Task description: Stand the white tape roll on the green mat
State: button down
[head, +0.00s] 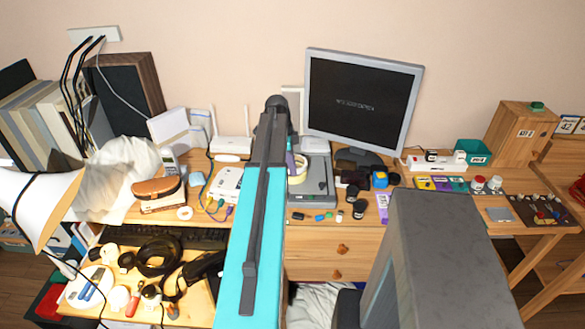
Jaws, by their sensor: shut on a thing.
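A pale cream-white ring, which looks like the white tape roll (299,169), shows just right of my arm, in front of the grey device. Its left part is hidden by my arm. My gripper (291,165) hangs down at the arm's end and is mostly hidden; it is shut on the roll, as far as the small view shows. The green mat (459,185) is a small flat patch at the right of the desk, beside a purple and a yellow one. Small items seem to lie on the patches. The roll is well left of the green mat.
A monitor (362,100) stands at the back. Dark cups and a blue item (380,178) lie between the roll and the mats. Red-lidded jars (478,184) stand right of the green mat. A teal bin (473,152) is behind it. A small white ring (185,213) lies at left.

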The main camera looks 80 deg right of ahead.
jog(key=shift+r+p, duration=0.85)
jog(key=shift+r, duration=0.85)
